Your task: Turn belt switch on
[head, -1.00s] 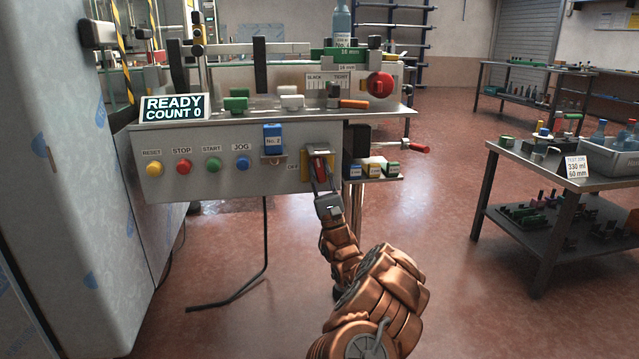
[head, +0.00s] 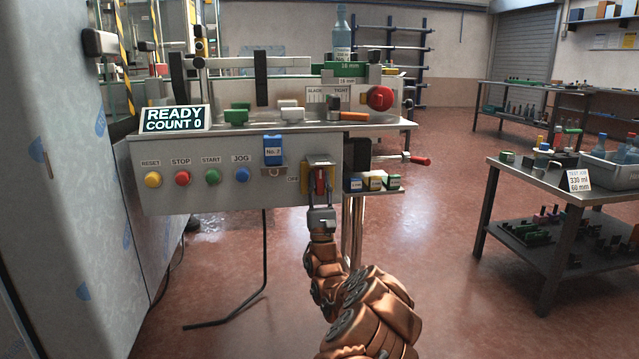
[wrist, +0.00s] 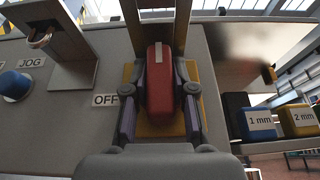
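The belt switch is a red handle (wrist: 160,85) on a yellow plate (wrist: 177,126), with an "OFF" label (wrist: 106,100) to its left. In the head view the red handle (head: 320,181) is at the right end of the grey control panel (head: 225,197). My gripper (wrist: 159,82) has one finger on each side of the red handle. The fingers lie close along its sides, but I cannot tell whether both press on it. In the head view my gripper (head: 320,190) reaches up to the switch from below, and its fingers partly hide the plate.
A small shelf of labelled blocks (head: 372,184) is just to the right. The display (head: 174,118) reads "READY COUNT 0". Floor in front is clear.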

